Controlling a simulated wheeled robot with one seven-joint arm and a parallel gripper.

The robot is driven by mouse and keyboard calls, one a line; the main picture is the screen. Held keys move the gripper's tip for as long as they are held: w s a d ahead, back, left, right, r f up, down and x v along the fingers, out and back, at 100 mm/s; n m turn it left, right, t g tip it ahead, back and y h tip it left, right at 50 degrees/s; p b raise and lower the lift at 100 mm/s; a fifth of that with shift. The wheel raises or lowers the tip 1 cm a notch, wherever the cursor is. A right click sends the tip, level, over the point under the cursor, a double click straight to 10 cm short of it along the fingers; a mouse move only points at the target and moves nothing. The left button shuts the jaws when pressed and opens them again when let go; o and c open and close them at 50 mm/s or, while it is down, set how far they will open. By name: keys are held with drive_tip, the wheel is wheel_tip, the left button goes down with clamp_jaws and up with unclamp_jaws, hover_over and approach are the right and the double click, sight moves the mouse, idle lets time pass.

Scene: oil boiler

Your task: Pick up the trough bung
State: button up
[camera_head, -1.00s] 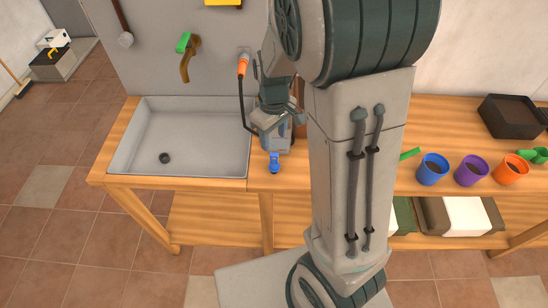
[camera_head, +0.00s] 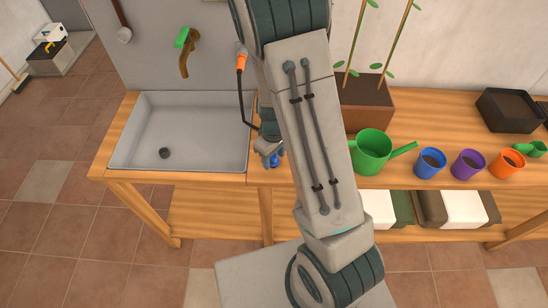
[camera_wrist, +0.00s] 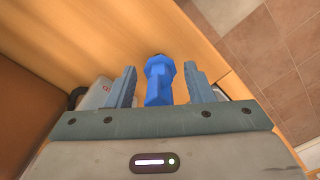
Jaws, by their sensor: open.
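A blue faceted piece, which looks like the trough bung (camera_head: 275,161), stands on the wooden bench top just right of the trough. In the wrist view the blue bung (camera_wrist: 158,82) is between the two fingers of my gripper (camera_wrist: 160,69), with a gap on each side. My gripper (camera_head: 269,151) is open and low over the bench in the head view, partly hidden by my arm. The grey trough (camera_head: 205,130) is empty, with a dark round drain hole (camera_head: 164,153) in its floor.
A hose with an orange end (camera_head: 241,62) hangs at the trough's right edge. A green watering can (camera_head: 372,151), a brown planter (camera_head: 366,108) and blue (camera_head: 430,163), purple (camera_head: 468,164) and orange (camera_head: 507,164) pots stand right of my arm.

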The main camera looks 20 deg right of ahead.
drive_tip(key=shift+f, duration=0.85)
drive_tip(key=c, duration=0.8)
drive_tip(key=shift+c, duration=0.2)
drive_tip(key=shift+r, duration=0.75)
drive_tip(key=r, duration=0.3)
drive_tip(key=shift+s+d+b, duration=0.1)
drive_tip(key=shift+s+b, duration=0.25)
drive_tip(key=shift+b, duration=0.05)
drive_tip(key=s+d+r+b, duration=0.1)
drive_tip(key=s+d+r, duration=0.3)
drive_tip(key=s, duration=0.6)
wheel_tip(320, 180, up, 3)
drive_tip(key=shift+f, duration=0.2)
